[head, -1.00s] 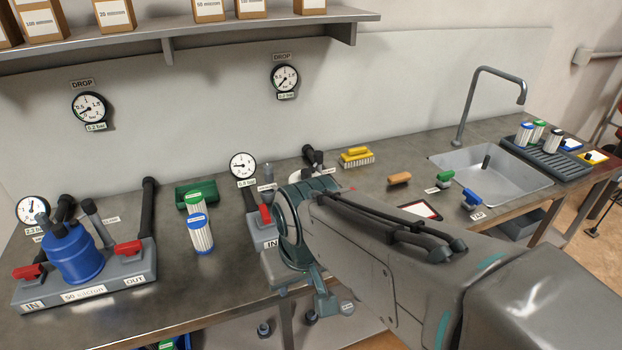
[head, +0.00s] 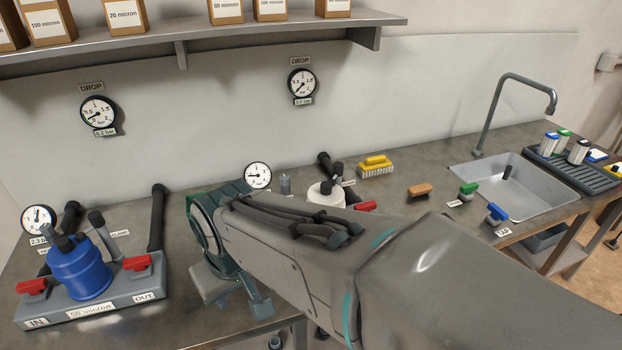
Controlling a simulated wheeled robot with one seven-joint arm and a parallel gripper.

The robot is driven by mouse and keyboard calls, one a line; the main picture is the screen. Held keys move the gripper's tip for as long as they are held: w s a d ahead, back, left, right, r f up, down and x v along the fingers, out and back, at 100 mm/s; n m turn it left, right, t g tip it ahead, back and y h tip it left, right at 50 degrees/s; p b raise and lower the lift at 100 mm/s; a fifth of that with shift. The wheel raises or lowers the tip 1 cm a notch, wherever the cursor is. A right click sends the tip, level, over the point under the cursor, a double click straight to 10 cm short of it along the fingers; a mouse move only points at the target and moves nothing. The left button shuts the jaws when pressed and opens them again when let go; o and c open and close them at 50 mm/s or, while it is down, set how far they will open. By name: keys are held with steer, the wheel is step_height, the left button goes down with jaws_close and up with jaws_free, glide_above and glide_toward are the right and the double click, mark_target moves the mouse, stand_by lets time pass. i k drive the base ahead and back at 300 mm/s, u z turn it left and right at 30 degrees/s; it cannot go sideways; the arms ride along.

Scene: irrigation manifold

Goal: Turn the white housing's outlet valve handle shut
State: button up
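The white housing (head: 326,194) stands on the bench near the middle of the head view. Its round white top shows above my arm; its lower body and base are hidden. A red valve handle (head: 366,206) shows just right of it, on the outlet side, partly covered by my arm. Whether it stands open or shut is unclear. My gripper end (head: 232,290) is left of the white housing, low over the bench's front part, apart from the red handle. My arm reaches across from the lower right. The fingers cannot be made out clearly.
A blue housing (head: 78,268) with two red handles stands at left. Gauges hang on the wall.

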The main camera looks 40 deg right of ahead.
mark_target(367, 206)
steer(key=z, duration=2.8)
steer(key=k, duration=1.3)
steer(key=z, duration=0.85)
steer(key=i, duration=0.8)
steer(key=u, duration=0.75)
steer(key=i, duration=1)
steer(key=u, duration=1.45)
steer(key=i, duration=0.35)
steer(key=u, duration=0.35)
